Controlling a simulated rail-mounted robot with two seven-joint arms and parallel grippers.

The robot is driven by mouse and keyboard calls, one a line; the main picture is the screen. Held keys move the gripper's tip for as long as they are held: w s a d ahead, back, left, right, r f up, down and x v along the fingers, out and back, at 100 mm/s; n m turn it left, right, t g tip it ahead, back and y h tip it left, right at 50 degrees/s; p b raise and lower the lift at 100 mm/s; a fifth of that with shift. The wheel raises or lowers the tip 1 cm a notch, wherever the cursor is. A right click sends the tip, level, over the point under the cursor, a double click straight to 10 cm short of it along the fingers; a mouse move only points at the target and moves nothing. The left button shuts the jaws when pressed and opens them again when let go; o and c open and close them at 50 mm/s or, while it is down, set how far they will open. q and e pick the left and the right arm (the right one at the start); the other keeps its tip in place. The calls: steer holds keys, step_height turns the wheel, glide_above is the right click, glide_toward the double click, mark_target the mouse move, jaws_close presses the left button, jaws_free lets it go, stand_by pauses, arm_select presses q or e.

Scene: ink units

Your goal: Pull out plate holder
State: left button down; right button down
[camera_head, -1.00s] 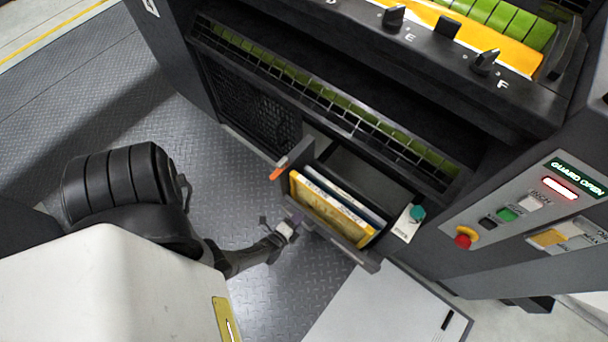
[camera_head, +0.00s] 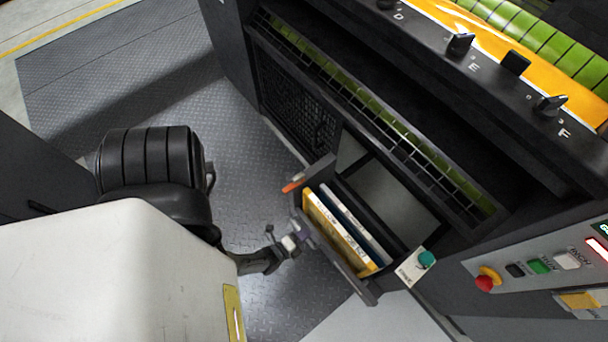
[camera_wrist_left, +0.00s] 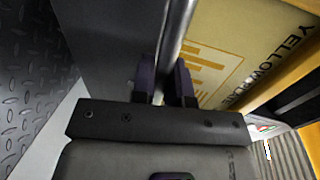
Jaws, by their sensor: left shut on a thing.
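The plate holder (camera_head: 352,278) is a dark drawer standing out from the lower part of the press. It holds a yellow plate (camera_head: 335,232) at its front and a pale plate (camera_head: 358,222) behind it. My left gripper (camera_head: 303,233) is at the front wall of the holder, near its left end. My right gripper is not in view.
The press body with grille and green-yellow rollers (camera_head: 520,40) rises behind the holder. A teal knob (camera_head: 427,259) stands just right of it, and a red button (camera_head: 485,283) is further right. Patterned metal floor (camera_head: 240,150) lies open at left.

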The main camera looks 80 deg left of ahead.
arm_select(q)
steer(key=shift+r, duration=0.1)
steer(key=c, duration=1.1)
jaws_free()
steer(key=shift+c, duration=0.2)
steer(key=p+v, duration=0.2)
steer(key=v, duration=1.1)
steer(key=shift+s+d+p, duration=0.15)
steer(key=shift+s+p, duration=0.15)
steer(key=shift+s, duration=0.1)
